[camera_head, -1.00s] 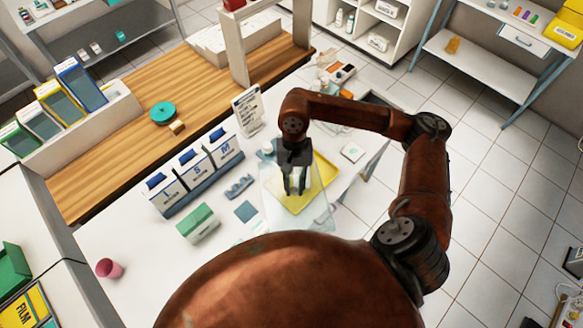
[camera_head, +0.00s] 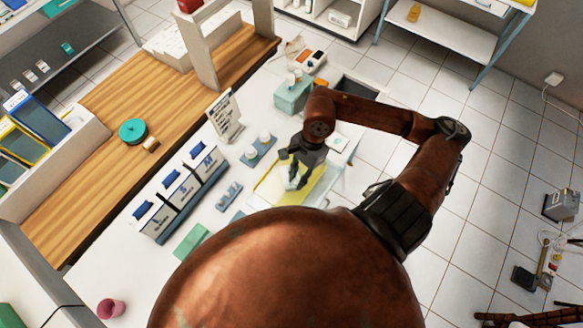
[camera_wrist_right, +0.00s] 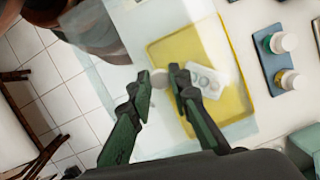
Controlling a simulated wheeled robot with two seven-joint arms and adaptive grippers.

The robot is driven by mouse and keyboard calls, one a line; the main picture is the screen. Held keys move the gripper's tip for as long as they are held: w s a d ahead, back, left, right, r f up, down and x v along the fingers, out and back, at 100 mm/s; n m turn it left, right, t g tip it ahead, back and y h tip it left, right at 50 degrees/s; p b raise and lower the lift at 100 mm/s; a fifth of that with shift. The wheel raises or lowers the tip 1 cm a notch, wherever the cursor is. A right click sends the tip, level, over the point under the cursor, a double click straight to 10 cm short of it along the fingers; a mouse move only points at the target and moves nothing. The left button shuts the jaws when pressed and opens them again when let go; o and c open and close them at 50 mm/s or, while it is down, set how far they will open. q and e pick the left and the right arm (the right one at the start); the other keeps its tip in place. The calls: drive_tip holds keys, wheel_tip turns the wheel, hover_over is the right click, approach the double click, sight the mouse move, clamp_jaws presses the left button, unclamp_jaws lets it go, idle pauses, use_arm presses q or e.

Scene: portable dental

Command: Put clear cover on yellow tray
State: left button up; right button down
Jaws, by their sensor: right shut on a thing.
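The yellow tray (camera_head: 269,191) lies on the white table, and it also shows in the right wrist view (camera_wrist_right: 238,101). A white piece with round hollows (camera_wrist_right: 207,65) is seen over the tray's yellow floor. My right gripper (camera_head: 297,184) is above the tray, shut on the round knob of the clear cover. The knob (camera_wrist_right: 160,78) sits between the fingertips in the wrist view. The clear cover (camera_wrist_right: 118,76) is see-through and faint; it overlaps the tray and extends past its left side there. I cannot tell whether it touches the tray. My left gripper is out of view.
A blue rack with white-capped bottles (camera_wrist_right: 285,42) stands beside the tray. A teal box (camera_head: 293,95), an upright sign (camera_head: 225,115) and a row of white boxes (camera_head: 181,188) stand around it. A pink cup (camera_head: 110,308) is at the lower left. The table's edge is close by on the right.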

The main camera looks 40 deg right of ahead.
drive_tip(key=w, duration=0.1)
drive_tip(key=w+d+f, duration=0.1)
drive_tip(key=w+d, duration=0.1)
drive_tip(key=w, duration=0.1)
drive_tip(key=shift+f+p, duration=0.35)
drive_tip(key=w+f, duration=0.1)
drive_tip(key=f, duration=0.2)
drive_tip(key=w+d+f+p, duration=0.1)
drive_tip(key=f, duration=0.2)
drive_tip(key=w+d+f, duration=0.1)
drive_tip(key=w+f, duration=0.1)
drive_tip(key=f, duration=0.1)
drive_tip(key=shift+d, duration=0.2)
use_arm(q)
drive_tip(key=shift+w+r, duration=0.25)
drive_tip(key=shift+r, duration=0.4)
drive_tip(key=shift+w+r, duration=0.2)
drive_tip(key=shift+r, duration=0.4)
use_arm(e)
drive_tip(key=shift+f, duration=0.1)
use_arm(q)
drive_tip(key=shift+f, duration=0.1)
use_arm(e)
drive_tip(key=shift+w+f, duration=0.1)
